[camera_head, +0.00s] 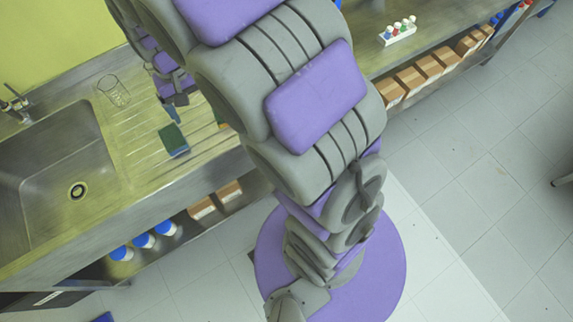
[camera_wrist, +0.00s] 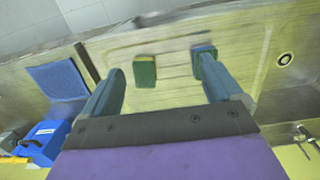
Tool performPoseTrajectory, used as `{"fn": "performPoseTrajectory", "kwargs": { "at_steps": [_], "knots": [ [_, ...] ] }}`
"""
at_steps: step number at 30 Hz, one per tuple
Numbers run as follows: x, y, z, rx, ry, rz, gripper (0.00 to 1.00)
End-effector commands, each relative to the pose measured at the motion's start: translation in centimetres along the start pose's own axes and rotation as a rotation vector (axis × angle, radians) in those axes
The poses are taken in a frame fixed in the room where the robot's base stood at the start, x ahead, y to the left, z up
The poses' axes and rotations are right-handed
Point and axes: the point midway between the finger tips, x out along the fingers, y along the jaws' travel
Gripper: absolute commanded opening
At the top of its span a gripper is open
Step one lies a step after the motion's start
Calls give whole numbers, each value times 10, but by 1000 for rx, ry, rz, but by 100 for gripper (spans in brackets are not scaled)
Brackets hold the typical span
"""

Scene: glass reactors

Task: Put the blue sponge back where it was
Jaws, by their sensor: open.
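The blue sponge (camera_head: 173,140), with a dark green face, lies on the ribbed drainboard right of the sink basin. In the wrist view, its blue edge (camera_wrist: 204,49) shows beyond the tip of the right finger, which covers part of it. A second green sponge with a yellow-orange edge (camera_wrist: 144,70) lies on the board between the fingers' lines; my arm mostly hides it in the head view. My gripper (camera_wrist: 162,80) is open and empty, its fingers wide apart. In the head view, its fingers (camera_head: 175,108) show near the blue sponge; contact cannot be told.
The sink basin (camera_head: 62,165) with its drain is at left, with a tap (camera_head: 14,102) behind it. A clear glass beaker (camera_head: 114,90) stands at the drainboard's back. A blue mat (camera_wrist: 57,80) and blue box (camera_wrist: 42,142) are left in the wrist view. A vial rack (camera_head: 398,33) stands farther right.

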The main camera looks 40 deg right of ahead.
Motion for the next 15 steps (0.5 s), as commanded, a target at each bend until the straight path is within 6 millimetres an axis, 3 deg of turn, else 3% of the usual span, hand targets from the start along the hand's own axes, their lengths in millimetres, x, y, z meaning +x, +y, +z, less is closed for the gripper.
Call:
{"fn": "performPoseTrajectory", "kwargs": {
  "at_steps": [7, 15],
  "knots": [
    [-32, 41, 89, -2, -30, -2, 93],
    [-41, 71, 189, -22, -68, -12, 93]
  ]
}}
